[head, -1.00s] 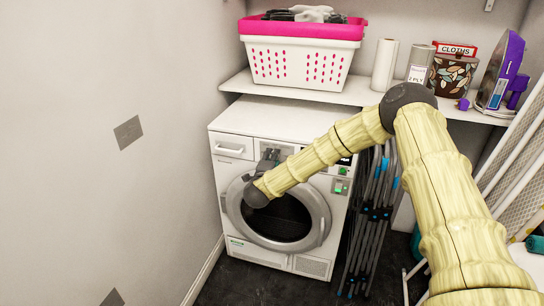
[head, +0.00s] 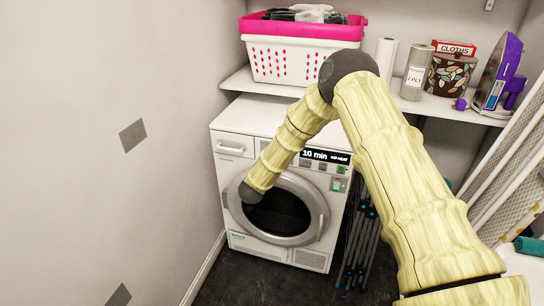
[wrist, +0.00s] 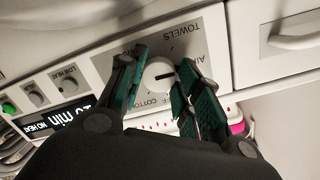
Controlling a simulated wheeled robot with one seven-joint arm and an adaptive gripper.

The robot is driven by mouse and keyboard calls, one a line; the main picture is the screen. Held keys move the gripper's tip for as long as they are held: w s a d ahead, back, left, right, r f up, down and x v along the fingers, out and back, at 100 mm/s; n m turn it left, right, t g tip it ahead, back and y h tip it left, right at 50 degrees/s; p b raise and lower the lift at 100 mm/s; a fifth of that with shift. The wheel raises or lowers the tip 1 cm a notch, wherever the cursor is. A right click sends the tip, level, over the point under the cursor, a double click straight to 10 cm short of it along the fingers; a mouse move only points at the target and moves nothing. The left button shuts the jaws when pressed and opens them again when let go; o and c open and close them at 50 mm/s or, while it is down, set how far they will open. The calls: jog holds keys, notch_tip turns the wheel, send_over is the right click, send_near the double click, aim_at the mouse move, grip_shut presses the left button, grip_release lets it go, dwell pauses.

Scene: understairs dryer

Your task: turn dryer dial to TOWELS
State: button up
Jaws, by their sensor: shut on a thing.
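The white dryer (head: 228,170) stands under the shelf, its front facing me. In the wrist view its round white dial (wrist: 156,78) sits on a grey label plate, seen upside down. TOWELS is printed at the plate's top in that view, COTTON at the bottom, and a word starting with AI at the right. My gripper (wrist: 161,62) is shut on the dial, with a green-padded finger on either side. In the head view my arm hides the gripper and dial. The display (head: 326,156) reads 10 min, NO HEAT.
A pink-rimmed white basket (head: 300,66) stands on the shelf above, with a paper roll, tins and a purple iron (head: 498,75) to its right. A folded rack (head: 360,240) leans right of the dryer. A wall closes the left side.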

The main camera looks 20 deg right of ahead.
jog(key=n+h+p, duration=0.1)
jog(key=n, duration=0.4)
jog(key=shift+a, duration=0.1)
jog(key=shift+f+n+g+p, duration=0.15)
jog(key=shift+n+g+p, duration=0.2)
jog(key=shift+n, duration=1.25)
jog(key=o, duration=1)
jog(key=v, duration=1.2)
jog(key=shift+f, duration=0.25)
